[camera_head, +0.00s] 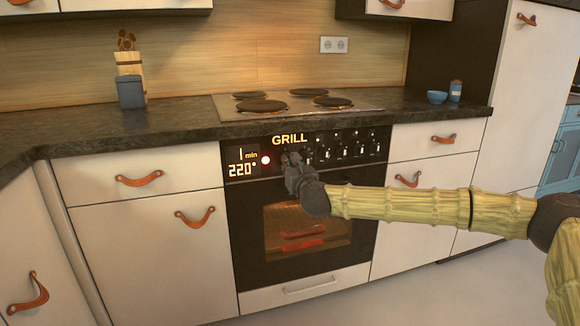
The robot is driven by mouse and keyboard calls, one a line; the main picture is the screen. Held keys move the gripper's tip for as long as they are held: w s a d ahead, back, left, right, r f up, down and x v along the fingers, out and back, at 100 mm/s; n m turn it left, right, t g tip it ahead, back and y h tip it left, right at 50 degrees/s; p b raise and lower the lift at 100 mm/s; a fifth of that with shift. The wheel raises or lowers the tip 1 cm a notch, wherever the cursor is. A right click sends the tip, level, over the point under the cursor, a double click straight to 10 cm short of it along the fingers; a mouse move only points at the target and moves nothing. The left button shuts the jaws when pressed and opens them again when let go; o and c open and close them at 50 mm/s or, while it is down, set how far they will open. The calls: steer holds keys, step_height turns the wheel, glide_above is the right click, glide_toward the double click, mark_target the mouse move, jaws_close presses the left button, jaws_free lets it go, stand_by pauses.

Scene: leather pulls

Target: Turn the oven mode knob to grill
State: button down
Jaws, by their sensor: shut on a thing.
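The oven (245,225) stands in the middle of the counter run, with a dark control panel along its top. A round light (266,160) glows beside the display. My gripper (291,161) is at the left part of the panel, just below the lit word, shut on the oven mode knob. The gripper hides nearly all of that knob, so its pointer cannot be read. The oven window glows orange inside.
Several small knobs (345,146) line the panel to the right of my gripper. A hob (297,103) lies on the dark counter above. Drawers and doors with leather pulls (139,179) flank the oven. A blue bowl (437,97) stands at the right. The floor (420,295) is clear.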

steer(key=c, duration=1.5)
jaws_free()
steer(key=shift+s+d, duration=0.1)
steer(key=shift+s, duration=0.05)
steer(key=v, duration=1.1)
steer(key=shift+s, duration=0.3)
steer(key=shift+d, duration=0.1)
